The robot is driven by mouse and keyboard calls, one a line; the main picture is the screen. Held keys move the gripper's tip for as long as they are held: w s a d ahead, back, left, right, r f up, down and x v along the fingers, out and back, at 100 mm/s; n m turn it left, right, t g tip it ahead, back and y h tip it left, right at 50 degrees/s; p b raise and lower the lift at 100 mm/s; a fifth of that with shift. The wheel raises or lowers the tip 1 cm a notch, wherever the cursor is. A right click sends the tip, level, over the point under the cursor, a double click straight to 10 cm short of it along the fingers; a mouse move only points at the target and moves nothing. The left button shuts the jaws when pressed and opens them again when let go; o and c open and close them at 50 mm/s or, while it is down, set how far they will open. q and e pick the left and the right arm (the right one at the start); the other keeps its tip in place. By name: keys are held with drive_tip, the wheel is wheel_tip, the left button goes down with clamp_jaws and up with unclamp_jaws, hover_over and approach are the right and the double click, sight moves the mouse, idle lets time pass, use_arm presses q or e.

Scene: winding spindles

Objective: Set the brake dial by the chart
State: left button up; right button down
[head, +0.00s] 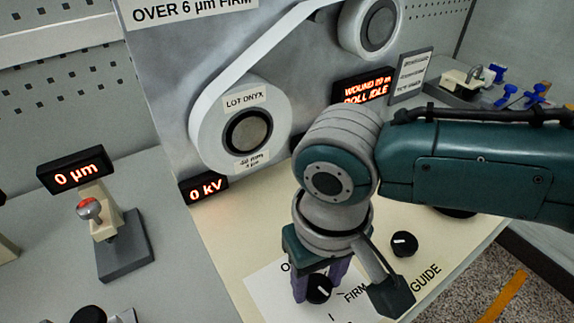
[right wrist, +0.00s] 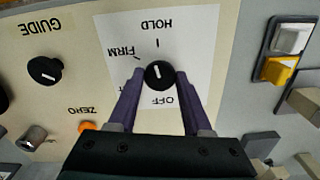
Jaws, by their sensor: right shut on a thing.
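The brake dial is a black knob (right wrist: 159,74) with a white mark, on a white plate (right wrist: 198,32) lettered HOLD, FIRM and OFF; one more label is mostly hidden by a finger. The knob also shows in the head view (head: 319,289). I cannot tell surely which label its mark points to. My right gripper (right wrist: 159,80) has its purple fingers shut on the knob's sides, from above. The chart (head: 192,10) is cut off at the top; its visible line reads OVER 6 µm FIRM. My left gripper is not in view.
A roll (head: 212,137) is labelled LOT ONYX, with small blurred print below. A gauge display (head: 76,176) reads 0 µm, another display (head: 204,189) 0 kV. The GUIDE knob (head: 404,244) stands close to my right wrist.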

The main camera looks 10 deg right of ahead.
drive_tip(key=n+p, duration=0.1)
drive_tip(key=n, duration=0.3)
drive_tip(key=shift+n, duration=0.3)
drive_tip(key=n, duration=0.5)
drive_tip(key=shift+p, duration=0.4)
drive_tip(key=n, duration=0.6)
drive_tip(key=shift+n, duration=0.4)
drive_tip(key=n, duration=0.4)
drive_tip(key=shift+n, duration=0.4)
drive_tip(key=shift+c, duration=1.7)
unclamp_jaws()
